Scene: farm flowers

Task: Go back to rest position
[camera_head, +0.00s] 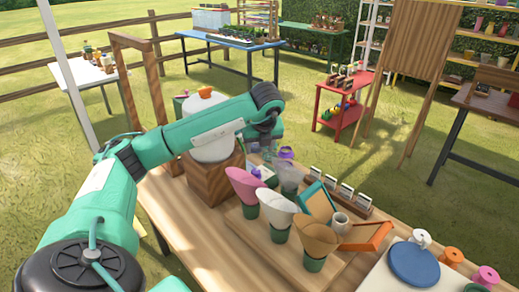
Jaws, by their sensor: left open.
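My left arm comes in from the left and reaches over the wooden table (205,240). Its left gripper (268,137) is at the far side of the table, behind the paper cones, beside a white container (212,149) on a wooden block (214,178). The gripper is small and partly hidden by its own wrist, and I see nothing held in it. Pink (245,186), white (277,210) and tan (315,236) cones stand in green holders on a wooden board. My right gripper is not in view.
Orange-edged trays (365,236), a small cup (341,223) and a row of cards (346,190) lie right of the cones. A blue disc (414,264) and ribbon spools (451,257) are at the front right. A red shelf (345,105) stands on the grass beyond.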

